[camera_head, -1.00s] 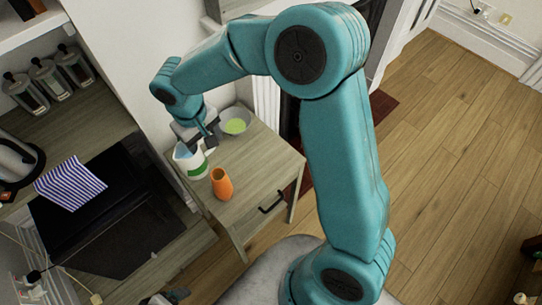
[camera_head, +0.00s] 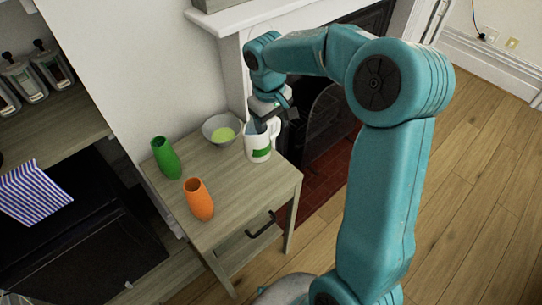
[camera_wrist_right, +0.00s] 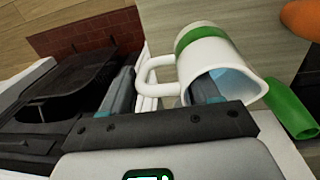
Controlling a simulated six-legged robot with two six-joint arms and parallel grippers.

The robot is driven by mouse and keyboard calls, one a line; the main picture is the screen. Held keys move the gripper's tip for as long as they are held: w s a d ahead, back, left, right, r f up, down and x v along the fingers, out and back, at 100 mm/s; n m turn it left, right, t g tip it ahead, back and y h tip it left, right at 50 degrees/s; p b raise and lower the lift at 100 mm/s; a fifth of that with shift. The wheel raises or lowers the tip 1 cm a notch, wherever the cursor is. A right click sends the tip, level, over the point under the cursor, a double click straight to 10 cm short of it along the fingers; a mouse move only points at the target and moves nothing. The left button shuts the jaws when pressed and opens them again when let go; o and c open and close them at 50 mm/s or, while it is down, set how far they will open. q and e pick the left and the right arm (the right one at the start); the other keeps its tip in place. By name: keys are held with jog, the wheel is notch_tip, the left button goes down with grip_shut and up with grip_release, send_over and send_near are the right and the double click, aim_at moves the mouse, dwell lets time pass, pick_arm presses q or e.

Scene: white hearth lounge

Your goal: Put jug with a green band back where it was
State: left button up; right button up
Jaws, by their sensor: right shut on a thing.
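The white jug with a green band (camera_head: 259,146) is at the back right corner of the small wooden cabinet (camera_head: 240,185), upright, to the right of the bowl. Whether its base touches the top I cannot tell. My right gripper (camera_head: 267,112) is above it and shut on it at the rim. In the right wrist view the jug (camera_wrist_right: 205,48) has its handle toward the left finger, and the right finger reaches into its mouth. My left gripper is not in view.
A grey bowl with something light green (camera_head: 213,122) stands left of the jug. A green vase (camera_head: 165,158) and an orange vase (camera_head: 200,200) stand further left and in front. A fireplace (camera_head: 325,125) is beyond the right edge. The cabinet top's front right is clear.

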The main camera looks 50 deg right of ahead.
notch_tip(320, 180, down, 10)
jog(key=shift+s+r+b, duration=0.1)
jog(key=shift+s+b, duration=0.05)
jog(key=shift+b, duration=0.35)
jog(key=shift+f, duration=0.35)
jog(key=shift+r, duration=0.1)
jog(key=shift+f, duration=0.2)
jog(key=o, duration=1.5)
jog(key=shift+r, duration=0.1)
